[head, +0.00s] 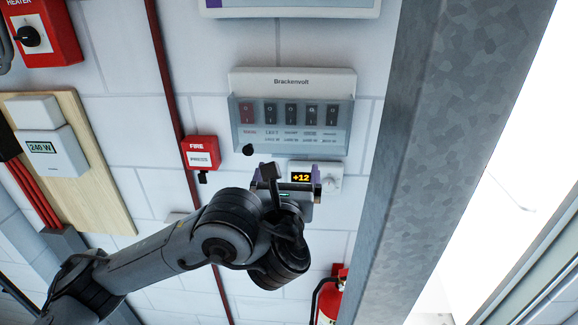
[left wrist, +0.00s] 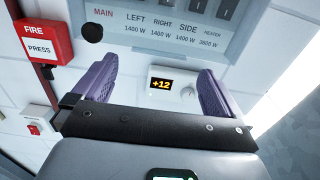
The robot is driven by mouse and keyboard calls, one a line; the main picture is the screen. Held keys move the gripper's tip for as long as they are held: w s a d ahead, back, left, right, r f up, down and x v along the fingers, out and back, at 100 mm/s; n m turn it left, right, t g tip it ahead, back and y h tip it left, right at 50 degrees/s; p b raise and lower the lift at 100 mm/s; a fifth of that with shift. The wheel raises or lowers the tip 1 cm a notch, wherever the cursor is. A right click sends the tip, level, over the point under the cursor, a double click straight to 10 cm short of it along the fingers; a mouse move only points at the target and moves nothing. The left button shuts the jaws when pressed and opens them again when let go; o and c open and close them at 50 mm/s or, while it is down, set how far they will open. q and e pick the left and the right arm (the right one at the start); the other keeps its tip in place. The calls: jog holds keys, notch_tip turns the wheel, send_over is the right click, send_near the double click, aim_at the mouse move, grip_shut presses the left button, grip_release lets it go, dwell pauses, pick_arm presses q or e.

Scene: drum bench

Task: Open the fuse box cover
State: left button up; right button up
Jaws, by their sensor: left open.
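The fuse box (head: 291,82), labelled Brackenvolt, is on the white wall in the head view. Its see-through bluish cover (head: 291,138) lies down over a row of several switches, the leftmost one red. A round black knob (head: 248,150) is at the cover's lower left corner; it shows in the left wrist view too (left wrist: 92,33). The cover's lower part (left wrist: 205,52) fills the top of that view. My left gripper (head: 289,181) is open and empty just below the box. Its purple fingers (left wrist: 155,78) stand apart, below and right of the knob, not touching it. My right gripper is out of view.
A small +12 display (head: 302,177) with a dial is below the box, behind my left gripper. A red fire button (head: 200,151) is left of the box, beside a red pipe (head: 165,75). A grey metal post (head: 432,130) stands to the right.

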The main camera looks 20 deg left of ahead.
aim_at(289, 157)
pick_arm(q)
jog(key=shift+b+x, duration=1)
jog(key=shift+x, duration=1.35)
